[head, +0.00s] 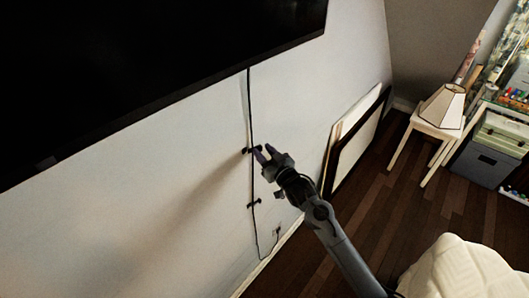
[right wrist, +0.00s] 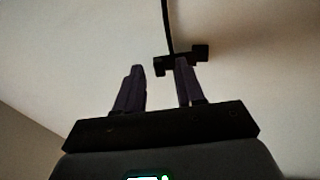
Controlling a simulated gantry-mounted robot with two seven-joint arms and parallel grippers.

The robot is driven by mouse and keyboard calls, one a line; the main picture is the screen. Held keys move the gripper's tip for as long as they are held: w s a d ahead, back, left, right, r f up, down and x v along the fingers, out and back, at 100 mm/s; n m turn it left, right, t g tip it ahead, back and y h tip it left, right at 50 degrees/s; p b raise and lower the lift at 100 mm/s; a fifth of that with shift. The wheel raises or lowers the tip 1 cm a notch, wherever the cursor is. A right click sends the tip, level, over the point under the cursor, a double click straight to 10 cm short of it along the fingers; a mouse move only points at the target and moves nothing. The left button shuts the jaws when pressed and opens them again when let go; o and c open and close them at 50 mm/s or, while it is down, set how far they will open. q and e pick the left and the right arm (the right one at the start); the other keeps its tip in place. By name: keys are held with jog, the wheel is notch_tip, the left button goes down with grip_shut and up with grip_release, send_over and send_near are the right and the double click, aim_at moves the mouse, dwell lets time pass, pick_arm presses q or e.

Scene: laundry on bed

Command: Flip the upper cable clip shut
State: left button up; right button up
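The upper cable clip (head: 247,150) is a small dark piece on the pale wall, at the thin black cable (head: 250,105). My right gripper (head: 264,150) is just right of it, fingers pointing at the wall. In the right wrist view the clip (right wrist: 172,63) is a black bar with blocky ends. The cable (right wrist: 166,20) runs up from it. The right gripper's purple fingers (right wrist: 160,80) are apart with nothing between them; the right finger's tip overlaps the clip. I cannot tell whether they touch or whether the clip is open. My left gripper is not in view.
A lower clip (head: 253,203) sits further down the cable. A large black screen (head: 150,50) hangs above. A framed panel (head: 356,140) leans on the wall at right.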

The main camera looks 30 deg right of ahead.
grip_shut()
dwell(0.3)
jog(key=shift+w+d+n+g+y+b, duration=0.15)
jog(key=shift+w+n+y, duration=0.15)
jog(key=shift+n+y, duration=0.5)
jog(key=shift+w+d+n+g+y+b, duration=0.1)
jog(key=shift+w+d+n+g+y, duration=0.25)
jog(key=shift+y, duration=0.8)
jog(key=shift+w+n+y+b, duration=0.1)
jog(key=shift+w+n+y, duration=0.1)
jog(key=shift+n+y, duration=0.65)
grip_release()
